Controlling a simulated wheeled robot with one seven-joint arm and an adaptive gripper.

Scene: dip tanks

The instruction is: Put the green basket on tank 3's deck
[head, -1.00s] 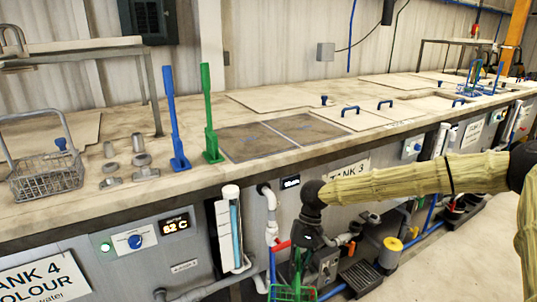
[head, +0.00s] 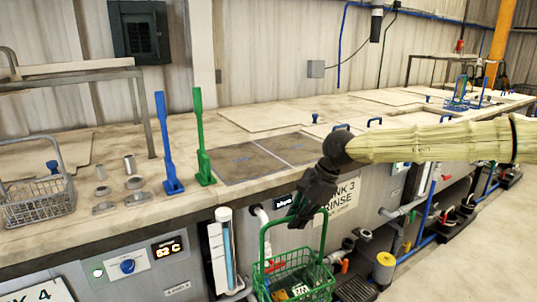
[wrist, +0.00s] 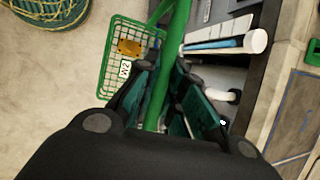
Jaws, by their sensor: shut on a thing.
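The green wire basket (head: 312,284) hangs upright from its tall handle in front of the tank line, below the deck edge. My gripper (head: 303,220) is shut on the top of the basket's handle, near the height of the deck edge. In the wrist view the gripper (wrist: 160,105) has the green handle between its fingers, and the basket (wrist: 112,72) shows beyond with a yellow-brown thing and a white tag in it. The tank 3 sign (head: 338,203) is partly hidden behind my arm and gripper. The pale deck (head: 225,196) carries two dark panels (head: 262,158) above and behind the gripper.
A green lever (head: 203,150) and a blue lever (head: 167,150) stand upright left of the dark panels. A grey wire basket (head: 40,204) and several metal fittings sit farther left. A white pipe with a blue tube (head: 222,252) stands on the front near the basket. Blue-handled lids lie to the right.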

